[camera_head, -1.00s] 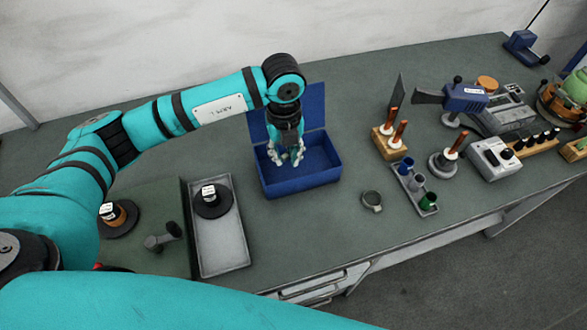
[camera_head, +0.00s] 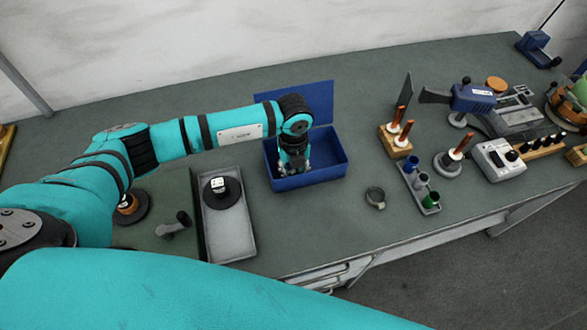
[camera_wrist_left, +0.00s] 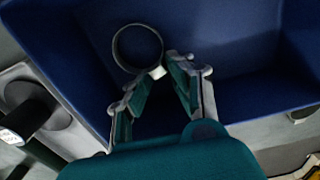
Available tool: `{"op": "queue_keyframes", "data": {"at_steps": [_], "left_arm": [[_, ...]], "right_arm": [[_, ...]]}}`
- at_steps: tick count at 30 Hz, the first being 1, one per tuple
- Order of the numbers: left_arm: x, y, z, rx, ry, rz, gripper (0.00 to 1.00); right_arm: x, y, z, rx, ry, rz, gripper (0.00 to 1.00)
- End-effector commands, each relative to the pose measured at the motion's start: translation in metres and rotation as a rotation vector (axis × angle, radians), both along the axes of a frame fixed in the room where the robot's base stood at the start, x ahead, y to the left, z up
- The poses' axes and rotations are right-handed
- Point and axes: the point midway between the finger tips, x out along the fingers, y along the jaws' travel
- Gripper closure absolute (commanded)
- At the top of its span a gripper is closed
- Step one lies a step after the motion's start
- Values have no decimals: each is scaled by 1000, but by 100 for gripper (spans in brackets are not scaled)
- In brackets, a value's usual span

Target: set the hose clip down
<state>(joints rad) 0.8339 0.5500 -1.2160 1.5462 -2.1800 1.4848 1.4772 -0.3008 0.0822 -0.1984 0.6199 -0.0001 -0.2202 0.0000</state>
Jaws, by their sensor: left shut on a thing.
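The hose clip (camera_wrist_left: 115,50), a thin dark grey ring with a pale tab, shows in the left wrist view over the blue floor of the open box. My left gripper (camera_wrist_left: 156,82) is shut on it near the tab. In the head view my left gripper (camera_head: 293,170) reaches down inside the blue box (camera_head: 328,176), and the clip is hidden there. I cannot tell whether the clip touches the box floor. My right gripper is not in view.
A similar grey ring (camera_head: 375,197) lies on the bench right of the box. A grey tray (camera_head: 230,245) with a black spool stands to the left. A rack of coloured cups (camera_head: 421,188) and wooden stands are to the right. The box's raised lid (camera_head: 320,100) is behind my gripper.

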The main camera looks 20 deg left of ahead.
Motion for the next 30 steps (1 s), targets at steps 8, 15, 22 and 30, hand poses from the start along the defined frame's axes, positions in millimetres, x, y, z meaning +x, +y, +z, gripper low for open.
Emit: {"op": "queue_keyframes", "data": {"at_steps": [8,15,22,30], "left_arm": [[0,0,-1,0,0,0,57],[0,0,2,0,0,0,57],[2,0,29,-1,-6,-1,57],[1,0,87,0,-5,0,57]], "right_arm": [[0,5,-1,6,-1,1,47],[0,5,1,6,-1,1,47],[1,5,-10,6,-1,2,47],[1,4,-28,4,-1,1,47]]}}
